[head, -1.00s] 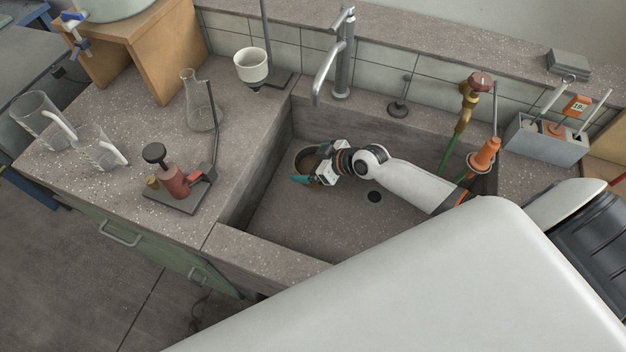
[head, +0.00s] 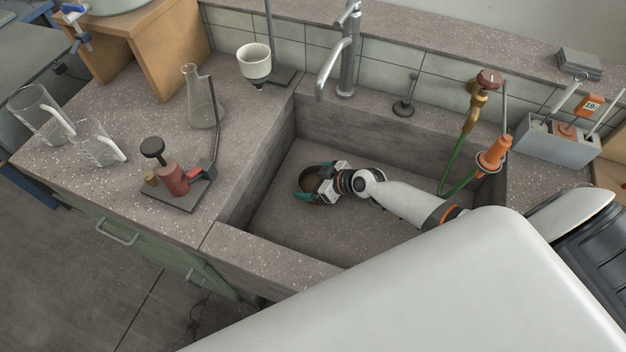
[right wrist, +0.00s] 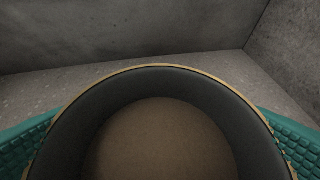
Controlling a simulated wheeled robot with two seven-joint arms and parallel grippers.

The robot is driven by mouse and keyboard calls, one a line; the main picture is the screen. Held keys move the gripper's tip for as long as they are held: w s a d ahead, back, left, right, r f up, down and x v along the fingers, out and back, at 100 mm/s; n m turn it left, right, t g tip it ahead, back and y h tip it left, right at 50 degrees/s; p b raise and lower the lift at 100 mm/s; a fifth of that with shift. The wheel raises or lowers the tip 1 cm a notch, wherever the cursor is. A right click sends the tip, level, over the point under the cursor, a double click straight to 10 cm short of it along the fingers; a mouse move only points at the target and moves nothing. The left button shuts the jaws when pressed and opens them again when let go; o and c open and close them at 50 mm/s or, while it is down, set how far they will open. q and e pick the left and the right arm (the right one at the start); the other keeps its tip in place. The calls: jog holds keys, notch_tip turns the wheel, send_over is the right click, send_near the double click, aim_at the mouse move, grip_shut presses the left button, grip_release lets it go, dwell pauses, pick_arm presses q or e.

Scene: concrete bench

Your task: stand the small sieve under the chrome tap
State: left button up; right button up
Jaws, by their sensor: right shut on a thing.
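The small sieve (head: 306,172) is a round dark-walled ring with a thin tan rim and a brown mesh, inside the sink basin. My right gripper (head: 318,191) is shut on it, with teal finger pads at its sides. In the right wrist view the sieve (right wrist: 160,140) fills the lower middle, between the two pads. I cannot tell whether it touches the basin floor. The chrome tap (head: 346,62) stands at the back ledge, its spout end above the basin's back part. The sieve is nearer the basin's front than that spout end. My left gripper is not in view.
The stone sink (head: 375,139) has walls around the sieve. A brass valve (head: 476,107) with a green hose and an orange piece (head: 493,155) stand at the right. A flask (head: 203,103), glass jugs and a red burner-like device (head: 172,181) stand on the left bench.

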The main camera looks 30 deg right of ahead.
jog(key=o, duration=0.8)
jog(key=shift+r+p, duration=0.15)
jog(key=shift+p, duration=0.15)
jog(key=p+v, duration=0.1)
jog(key=v, duration=1.1)
